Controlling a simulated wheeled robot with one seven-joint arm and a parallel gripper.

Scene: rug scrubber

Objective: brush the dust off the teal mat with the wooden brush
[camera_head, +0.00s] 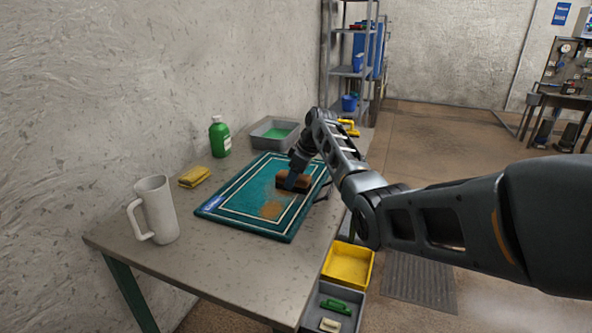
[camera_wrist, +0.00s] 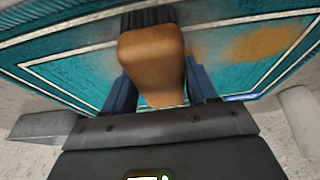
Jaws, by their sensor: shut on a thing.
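The teal mat (camera_head: 236,211) with pale border lines lies on the table. Brown dust (camera_head: 271,210) shows on its near part, with a fainter patch toward its middle; the dust also shows in the wrist view (camera_wrist: 258,44). The wooden brush (camera_head: 291,181) is at the mat's right-middle part, bristles toward the mat. Whether the bristles touch it I cannot tell. My gripper (camera_head: 296,181) is shut on the brush; in the wrist view the brush's wooden body (camera_wrist: 152,62) sits between the two fingers, dark bristles beyond it.
On the table (camera_head: 215,262) stand a white mug (camera_head: 158,208), a yellow sponge (camera_head: 195,177), a green bottle (camera_head: 219,137) and a grey tray (camera_head: 273,132) holding something green. A yellow bin (camera_head: 348,264) and a grey bin (camera_head: 331,309) sit below the right edge. The near table end is clear.

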